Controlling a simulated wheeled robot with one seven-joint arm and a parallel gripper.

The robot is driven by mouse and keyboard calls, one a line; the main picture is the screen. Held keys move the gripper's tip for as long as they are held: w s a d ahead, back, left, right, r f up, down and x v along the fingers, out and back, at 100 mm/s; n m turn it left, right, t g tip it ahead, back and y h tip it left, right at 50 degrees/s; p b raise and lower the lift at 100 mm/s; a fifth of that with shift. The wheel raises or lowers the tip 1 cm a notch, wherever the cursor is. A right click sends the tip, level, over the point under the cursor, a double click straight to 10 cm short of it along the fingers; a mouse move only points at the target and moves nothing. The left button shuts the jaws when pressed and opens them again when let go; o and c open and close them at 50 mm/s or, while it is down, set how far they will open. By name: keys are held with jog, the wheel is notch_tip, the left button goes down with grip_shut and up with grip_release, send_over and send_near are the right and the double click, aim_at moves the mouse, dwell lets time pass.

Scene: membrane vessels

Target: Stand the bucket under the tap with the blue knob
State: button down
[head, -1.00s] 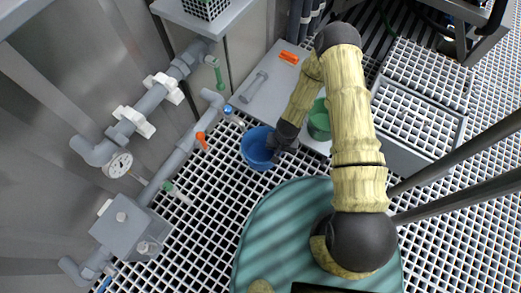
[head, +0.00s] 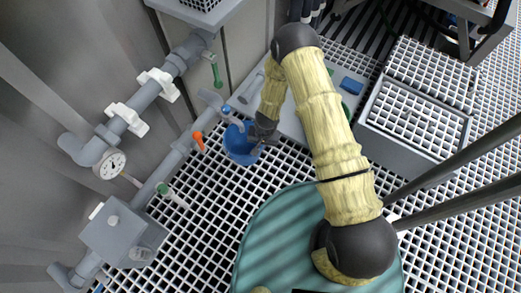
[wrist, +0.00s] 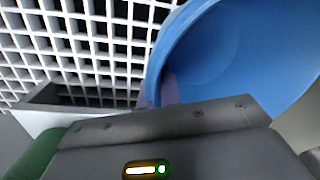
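The blue bucket (head: 238,152) stands upright on or just above the white grating; I cannot tell if it touches. The tap with the blue knob (head: 227,109) sits on the grey pipe behind it, and its spout end overlaps the bucket's far rim in the head view. My gripper (head: 259,139) is at the bucket's right side and appears shut on its wall. In the wrist view the bucket (wrist: 235,55) fills the upper right, with its wall at a finger. The fingertips are mostly hidden.
Along the pipe to the left are a tap with an orange knob (head: 199,141) and a green-handled one (head: 165,189). Another green-handled tap (head: 215,72) hangs above. Grating in front is free.

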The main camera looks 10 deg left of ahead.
notch_tip(320, 180, down, 4)
jog(key=b, duration=0.3)
jog(key=shift+f, duration=0.25)
jog(key=shift+a+f+b, duration=0.15)
jog(key=shift+f+b, duration=0.15)
jog(key=shift+b, duration=0.25)
jog(key=shift+w, duration=0.1)
jog(key=shift+r, duration=0.15)
jog(key=shift+f, duration=0.2)
jog(key=c, duration=1.6)
grip_release()
jog(key=shift+r, duration=0.1)
notch_tip(320, 180, up, 12)
jog(key=d+p, duration=0.1)
jog(key=p, duration=0.6)
